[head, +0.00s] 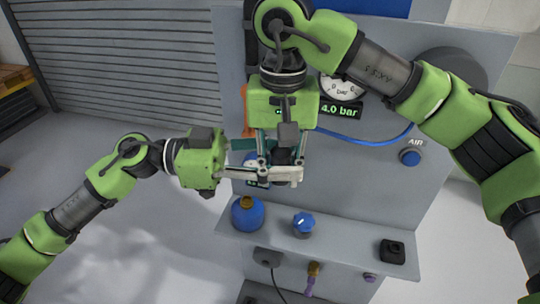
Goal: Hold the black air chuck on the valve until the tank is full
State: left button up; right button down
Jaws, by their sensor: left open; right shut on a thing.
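My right gripper (281,165) comes down from the top in front of the grey panel. It is shut on a dark thing (284,156) that may be the black air chuck; the fingers hide most of it. My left gripper (296,176) reaches in from the left, open, its fingers crossing just below and in front of the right gripper's fingertips. A small blue tank (247,217) with a brass valve (246,203) on top stands on the grey shelf, below the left gripper. I cannot tell whether the dark thing touches any valve.
A round gauge (342,87) and a display (341,110) reading 4.0 bar are on the panel (375,195).

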pick_arm(q)
grip_shut()
pick_arm(e)
jog(key=c, duration=1.6)
grip_release()
jog(key=shift+c, duration=0.2)
jog(key=shift+r, duration=0.1)
